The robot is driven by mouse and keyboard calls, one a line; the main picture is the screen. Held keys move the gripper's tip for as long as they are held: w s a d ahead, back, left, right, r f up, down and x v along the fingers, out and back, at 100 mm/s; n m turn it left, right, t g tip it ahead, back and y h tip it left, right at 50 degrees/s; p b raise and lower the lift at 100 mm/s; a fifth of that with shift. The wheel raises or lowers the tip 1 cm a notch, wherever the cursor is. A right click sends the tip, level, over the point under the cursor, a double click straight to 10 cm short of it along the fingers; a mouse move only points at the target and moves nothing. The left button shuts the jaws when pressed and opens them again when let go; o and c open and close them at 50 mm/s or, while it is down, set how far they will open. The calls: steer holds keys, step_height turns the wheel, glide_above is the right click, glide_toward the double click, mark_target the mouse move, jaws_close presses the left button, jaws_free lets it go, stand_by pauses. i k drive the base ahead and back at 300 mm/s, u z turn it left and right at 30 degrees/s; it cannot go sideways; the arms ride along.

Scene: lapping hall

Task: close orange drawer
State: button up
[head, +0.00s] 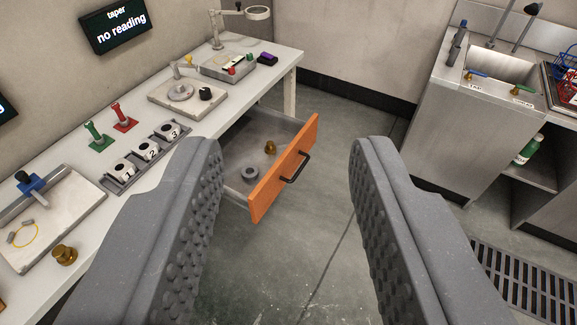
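The orange drawer (284,170) stands pulled out from under the white workbench, with its orange front facing right. A dark bar handle (297,168) is on that front. Inside the drawer lie a grey ring-shaped part (250,173) and a small brass piece (270,147). My gripper (280,165) is open, its two grey studded fingers wide apart in the foreground. Nothing is held between them. The drawer front and handle show in the gap, beyond the fingers. The left finger hides part of the drawer's near side and the bench edge.
The workbench (75,175) on the left bears a numbered rack (148,152), red and green levers, a plate with a dial and a lamp. A sink cabinet (440,135) stands at right, near a floor grate (530,285). The floor (335,200) between is clear.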

mark_target(243, 143)
steer(key=i, duration=0.95)
steer(key=k, duration=1.15)
steer(key=u, duration=0.7)
steer(key=i, duration=1.4)
steer(key=z, duration=0.55)
